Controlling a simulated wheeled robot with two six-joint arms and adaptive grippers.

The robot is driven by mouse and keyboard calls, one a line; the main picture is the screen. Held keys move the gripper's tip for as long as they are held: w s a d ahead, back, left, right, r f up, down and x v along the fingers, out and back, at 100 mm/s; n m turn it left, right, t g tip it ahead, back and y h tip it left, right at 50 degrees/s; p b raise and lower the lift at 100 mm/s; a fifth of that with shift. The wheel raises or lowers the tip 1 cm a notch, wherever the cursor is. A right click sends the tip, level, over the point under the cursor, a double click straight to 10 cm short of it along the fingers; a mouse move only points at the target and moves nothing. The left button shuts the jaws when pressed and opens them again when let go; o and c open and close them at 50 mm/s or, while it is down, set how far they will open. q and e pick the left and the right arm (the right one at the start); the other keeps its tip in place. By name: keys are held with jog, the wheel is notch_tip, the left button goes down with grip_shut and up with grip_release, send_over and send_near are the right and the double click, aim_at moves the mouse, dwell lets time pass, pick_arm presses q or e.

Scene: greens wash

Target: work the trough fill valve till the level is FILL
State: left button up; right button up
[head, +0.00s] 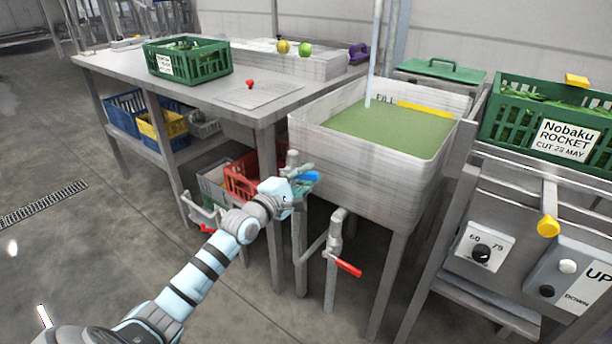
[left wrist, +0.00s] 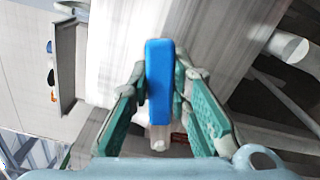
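The trough (head: 380,190) stands right of the bench and holds green water (head: 390,130). The word FILL (head: 385,97) and a yellow strip (head: 425,109) mark its back wall, with the water surface close below the strip. A pale vertical column (head: 375,50) reaches down to the water; I cannot tell pipe from stream. My left gripper (head: 303,180) is at the trough's left front side, at a blue valve handle (head: 311,176). In the left wrist view the blue handle (left wrist: 159,80) lies between the fingers, with both fingertips against its sides. My right gripper is out of view.
A red-handled valve (head: 347,267) sits under the trough, and another red handle (head: 207,228) is under the bench (head: 110,62). Crates fill the lower shelf. A control panel (head: 585,275) and a green Nobaku Rocket crate (head: 545,120) are at right. Floor at left is open.

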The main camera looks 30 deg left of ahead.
aim_at(304, 177)
pick_arm(q)
jog(key=o, duration=0.4)
jog(key=s, duration=0.6)
jog(key=shift+s+a, duration=0.15)
jog(key=shift+a, duration=0.1)
jog(key=shift+s, duration=0.6)
